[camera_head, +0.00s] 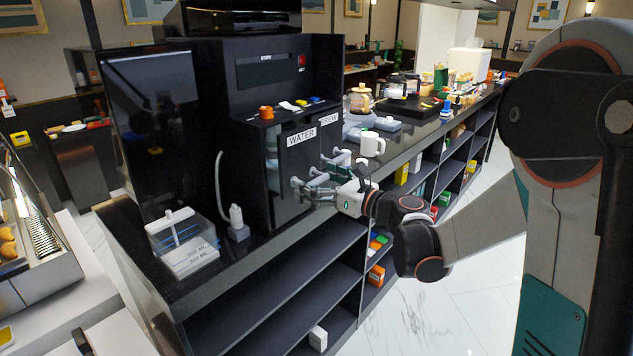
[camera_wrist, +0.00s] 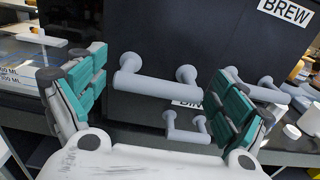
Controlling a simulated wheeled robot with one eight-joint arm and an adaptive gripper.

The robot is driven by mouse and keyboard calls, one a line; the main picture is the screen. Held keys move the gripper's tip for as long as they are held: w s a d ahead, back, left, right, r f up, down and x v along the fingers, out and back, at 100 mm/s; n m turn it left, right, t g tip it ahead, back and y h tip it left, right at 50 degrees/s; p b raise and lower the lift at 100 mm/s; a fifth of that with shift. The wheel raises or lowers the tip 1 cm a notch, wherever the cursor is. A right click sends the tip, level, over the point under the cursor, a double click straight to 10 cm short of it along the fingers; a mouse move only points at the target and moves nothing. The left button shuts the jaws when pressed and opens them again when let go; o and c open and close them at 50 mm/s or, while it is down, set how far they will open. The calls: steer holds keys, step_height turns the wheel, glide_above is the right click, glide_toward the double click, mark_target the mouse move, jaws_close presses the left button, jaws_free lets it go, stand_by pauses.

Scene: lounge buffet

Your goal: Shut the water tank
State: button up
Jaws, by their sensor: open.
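The water tank is a dark front panel labelled WATER (camera_head: 301,137) on the black machine (camera_head: 235,75). It seems to stand out a little from the machine body, but how far is hard to tell. My gripper (camera_head: 311,191) is in front of this panel, partly hiding its lower part. In the wrist view my gripper (camera_wrist: 160,85) is open, with teal finger pads spread on both sides of a grey bar handle (camera_wrist: 157,87) on a dark panel. The pads look apart from the bar. The panel's label is out of that view.
A BREW panel (camera_wrist: 288,11) with its own handle is close on the right. A lower handle (camera_wrist: 187,133) sits below, by a partly hidden label. A white mug (camera_head: 371,145) stands right on the counter. A clear container (camera_head: 182,240) and white bottle (camera_head: 237,222) stand left.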

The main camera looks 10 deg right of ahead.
mark_target(306, 176)
steer(key=c, duration=1.5)
steer(key=shift+x, duration=1.8)
steer(key=o, duration=1.5)
steer(key=shift+s, duration=0.1)
steer(key=v, duration=1.2)
